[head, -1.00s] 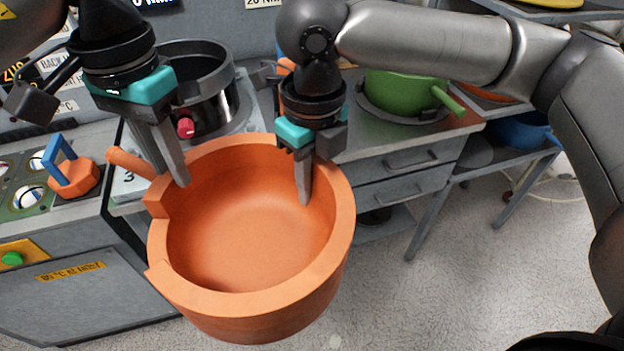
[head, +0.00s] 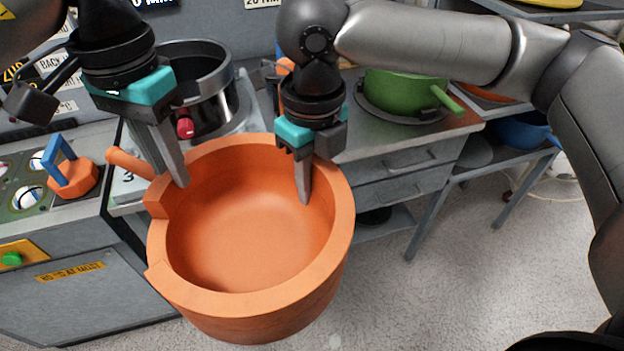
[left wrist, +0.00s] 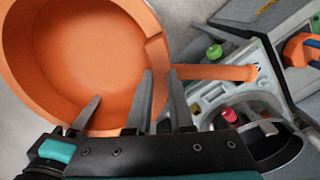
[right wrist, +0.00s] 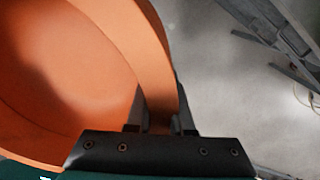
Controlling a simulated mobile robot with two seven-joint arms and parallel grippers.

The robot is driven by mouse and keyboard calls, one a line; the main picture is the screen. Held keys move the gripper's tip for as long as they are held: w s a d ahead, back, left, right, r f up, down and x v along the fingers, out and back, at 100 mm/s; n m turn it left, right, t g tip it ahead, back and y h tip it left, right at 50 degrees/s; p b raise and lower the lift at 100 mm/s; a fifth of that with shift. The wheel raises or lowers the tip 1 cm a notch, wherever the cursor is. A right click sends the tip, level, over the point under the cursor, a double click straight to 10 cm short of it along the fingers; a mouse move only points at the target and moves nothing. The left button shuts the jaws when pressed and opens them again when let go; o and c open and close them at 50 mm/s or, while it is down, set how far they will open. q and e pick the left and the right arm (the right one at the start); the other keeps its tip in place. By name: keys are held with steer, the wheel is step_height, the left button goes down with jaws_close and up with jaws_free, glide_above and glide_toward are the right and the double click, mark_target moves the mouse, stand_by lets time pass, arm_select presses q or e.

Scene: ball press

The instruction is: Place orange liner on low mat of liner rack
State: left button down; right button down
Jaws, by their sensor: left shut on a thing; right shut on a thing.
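The orange liner (head: 250,235) is a big round pot with a thick rim and a stub handle on its left. It is held in the air in front of the benches, its open top facing me. My left gripper (head: 182,178) is shut on its rim near the handle; the left wrist view shows the liner (left wrist: 90,55) too. My right gripper (head: 304,192) is shut on the far right rim, which runs between its fingers in the right wrist view (right wrist: 155,112). A grey round mat (head: 478,152) shows on a lower shelf of the rack (head: 500,165) at right.
A green pot (head: 400,92) stands on the bench right of centre. A blue bowl (head: 522,132) is on the rack. A steel pot (head: 205,90) and a hexagonal orange piece with a blue handle (head: 72,175) are at left. Bare floor (head: 470,270) lies at lower right.

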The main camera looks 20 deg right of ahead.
arm_select(q)
steer(key=shift+d, duration=0.2)
arm_select(e)
steer(key=shift+a, duration=0.1)
arm_select(q)
steer(key=c, duration=1.1)
jaws_free()
arm_select(e)
steer(key=shift+r, duration=0.1)
arm_select(q)
steer(key=o, duration=0.4)
steer(key=shift+a, duration=0.1)
steer(key=shift+r, duration=0.1)
